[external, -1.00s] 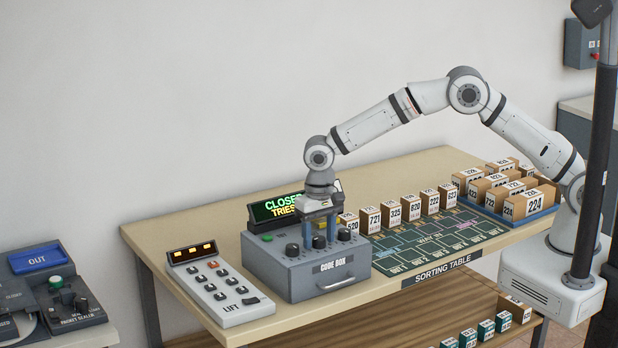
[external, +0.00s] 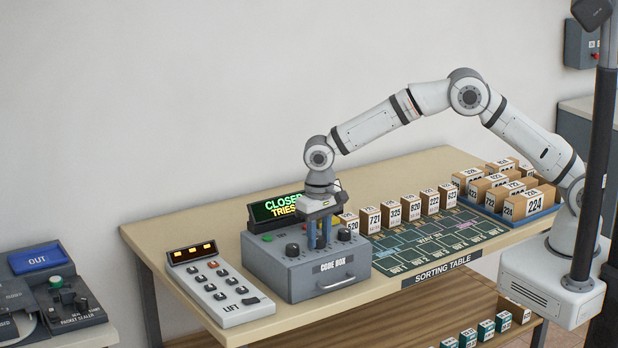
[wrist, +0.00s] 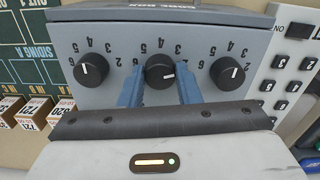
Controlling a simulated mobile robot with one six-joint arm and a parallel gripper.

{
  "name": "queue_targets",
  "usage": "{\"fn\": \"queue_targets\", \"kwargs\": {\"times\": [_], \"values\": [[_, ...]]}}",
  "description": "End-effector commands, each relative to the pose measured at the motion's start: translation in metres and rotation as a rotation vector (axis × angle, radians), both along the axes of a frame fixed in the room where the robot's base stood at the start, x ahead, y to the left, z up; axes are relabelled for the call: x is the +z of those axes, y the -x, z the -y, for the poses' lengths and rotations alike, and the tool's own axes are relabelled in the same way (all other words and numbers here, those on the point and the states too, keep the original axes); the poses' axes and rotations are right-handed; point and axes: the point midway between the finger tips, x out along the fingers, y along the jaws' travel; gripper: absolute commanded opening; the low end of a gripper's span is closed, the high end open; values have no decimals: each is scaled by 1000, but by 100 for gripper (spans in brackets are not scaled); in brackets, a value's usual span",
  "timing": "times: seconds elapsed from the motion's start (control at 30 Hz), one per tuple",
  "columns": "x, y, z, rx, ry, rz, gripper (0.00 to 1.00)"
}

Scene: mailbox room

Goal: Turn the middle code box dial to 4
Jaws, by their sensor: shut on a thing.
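The grey code box (external: 305,275) stands on the table, with three black dials on its top. My gripper (external: 319,242) points down at it, its blue fingers shut on the middle dial. In the wrist view the middle dial (wrist: 160,72) sits between the two fingers. Its white mark points right in that view, away from the 4 at the top of its scale. The lower number on that side is partly hidden by a finger. The left dial in the external view (external: 292,250) and the right dial (external: 344,235) are free of the gripper.
A display reading CLOSED and TRIES (external: 277,207) stands behind the box. A keypad marked LIFT (external: 222,290) lies to its left. Numbered parcels (external: 388,214) stand in a row to the right, behind the green sorting mat (external: 440,243).

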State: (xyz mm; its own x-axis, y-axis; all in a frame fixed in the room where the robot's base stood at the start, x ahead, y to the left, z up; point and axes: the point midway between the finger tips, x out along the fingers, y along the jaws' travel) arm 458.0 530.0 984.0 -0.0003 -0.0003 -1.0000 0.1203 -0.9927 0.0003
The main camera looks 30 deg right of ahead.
Motion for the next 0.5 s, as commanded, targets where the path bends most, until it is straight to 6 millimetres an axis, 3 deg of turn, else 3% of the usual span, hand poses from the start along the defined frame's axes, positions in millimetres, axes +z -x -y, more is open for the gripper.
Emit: {"fn": "queue_targets", "kwargs": {"times": [0.5], "values": [[-1, 0, 0, 463, -1, 1, 7]]}}
